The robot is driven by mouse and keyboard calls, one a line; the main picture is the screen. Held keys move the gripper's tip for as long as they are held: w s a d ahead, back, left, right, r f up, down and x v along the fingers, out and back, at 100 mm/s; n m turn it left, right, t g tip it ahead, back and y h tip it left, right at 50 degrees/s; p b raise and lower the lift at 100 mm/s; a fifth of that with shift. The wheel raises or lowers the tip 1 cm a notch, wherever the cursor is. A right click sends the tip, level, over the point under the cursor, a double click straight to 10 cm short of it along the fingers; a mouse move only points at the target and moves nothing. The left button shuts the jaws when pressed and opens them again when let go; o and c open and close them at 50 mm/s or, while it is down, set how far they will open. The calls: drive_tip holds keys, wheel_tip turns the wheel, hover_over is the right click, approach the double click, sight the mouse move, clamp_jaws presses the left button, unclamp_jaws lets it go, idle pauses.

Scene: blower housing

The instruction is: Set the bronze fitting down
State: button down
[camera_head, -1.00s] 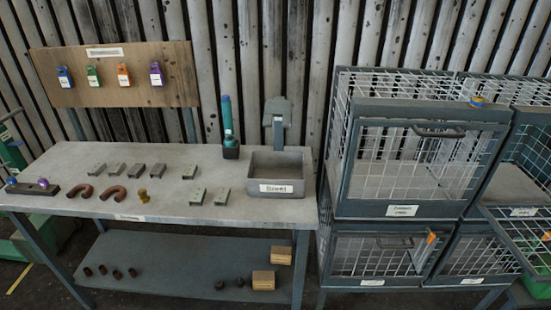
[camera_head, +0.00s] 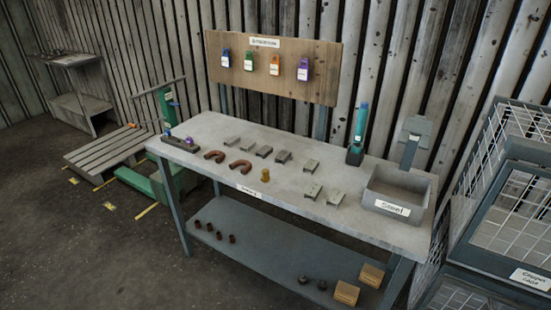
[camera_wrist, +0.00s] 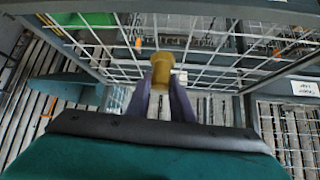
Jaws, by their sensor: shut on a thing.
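In the wrist view, my gripper (camera_wrist: 161,88) is shut on a bronze fitting (camera_wrist: 162,66), a short yellow-brown cylinder with a wider end. The fitting is held between the two purple-grey fingers, with wire cage mesh behind it. Whether it touches the mesh cannot be told. My gripper does not show in the head view. Another small yellow-brown fitting (camera_head: 265,175) stands upright on the grey workbench (camera_head: 215,130) in the head view, near the front edge.
The bench carries two brown U-shaped pipes (camera_head: 240,166), several grey blocks (camera_head: 311,192) and a grey bin (camera_head: 398,191) labelled "Steel". A wire cage (camera_head: 506,215) stands at the right. Bare bench surface shows between the parts. A pallet (camera_head: 105,152) lies at the left.

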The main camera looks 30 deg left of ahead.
drive_tip(key=s+m+p, duration=0.1)
drive_tip(key=s+p, duration=0.1)
drive_tip(key=s, duration=0.8)
drive_tip(key=s+a+f+n, duration=0.1)
drive_tip(key=s+a+f, duration=0.1)
drive_tip(key=a, duration=0.3)
drive_tip(key=shift+s+a+p, duration=0.4)
drive_tip(key=shift+s, duration=0.3)
drive_tip(key=shift+a, duration=0.2)
